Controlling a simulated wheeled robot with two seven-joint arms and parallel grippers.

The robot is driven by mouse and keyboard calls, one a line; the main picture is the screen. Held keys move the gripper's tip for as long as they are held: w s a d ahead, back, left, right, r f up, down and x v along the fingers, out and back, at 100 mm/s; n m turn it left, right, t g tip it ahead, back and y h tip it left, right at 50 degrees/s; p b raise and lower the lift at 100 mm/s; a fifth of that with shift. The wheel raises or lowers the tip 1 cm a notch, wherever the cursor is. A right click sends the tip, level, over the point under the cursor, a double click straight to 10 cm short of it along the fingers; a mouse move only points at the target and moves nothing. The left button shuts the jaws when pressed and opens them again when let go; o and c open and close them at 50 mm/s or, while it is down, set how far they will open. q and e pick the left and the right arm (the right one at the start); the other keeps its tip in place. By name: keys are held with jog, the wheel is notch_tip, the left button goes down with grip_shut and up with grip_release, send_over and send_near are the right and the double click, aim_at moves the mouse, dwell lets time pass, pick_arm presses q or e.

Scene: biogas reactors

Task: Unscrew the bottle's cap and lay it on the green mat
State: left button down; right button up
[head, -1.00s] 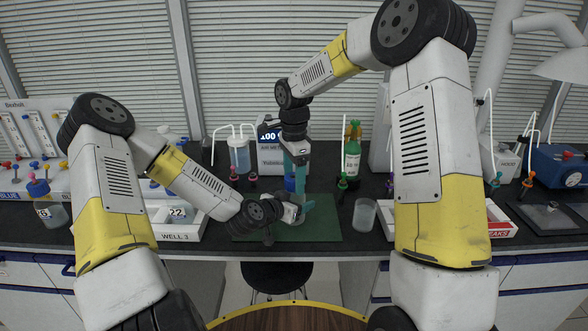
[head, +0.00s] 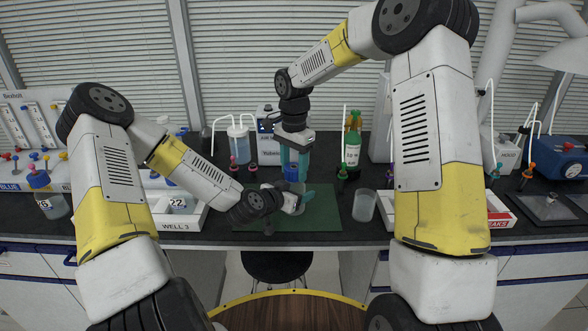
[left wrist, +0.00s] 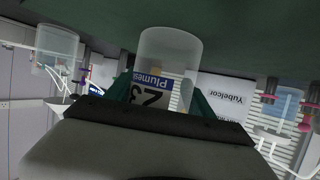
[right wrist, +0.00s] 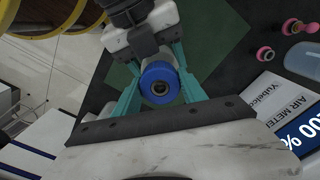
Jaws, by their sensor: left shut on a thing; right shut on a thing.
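The bottle (left wrist: 165,55) is clear, with a "23" label, and appears upside down in the left wrist view. In the head view it stands over the green mat (head: 322,208), largely hidden by my grippers. My left gripper (head: 302,203) is shut on the bottle's body from the side, with teal fingers on both sides. The blue cap (right wrist: 160,83) sits between the teal fingers of my right gripper (head: 292,175), which is shut on it from above. The cap is over the bottle; I cannot tell whether the threads still engage.
A clear empty beaker (head: 364,205) stands just right of the mat. A white "WELL 3" tray (head: 190,222) lies left of it. The mat's right part is bare.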

jog(key=n, duration=0.8)
jog(key=shift+n, duration=0.4)
jog(key=o, duration=1.5)
jog(key=shift+o, duration=0.2)
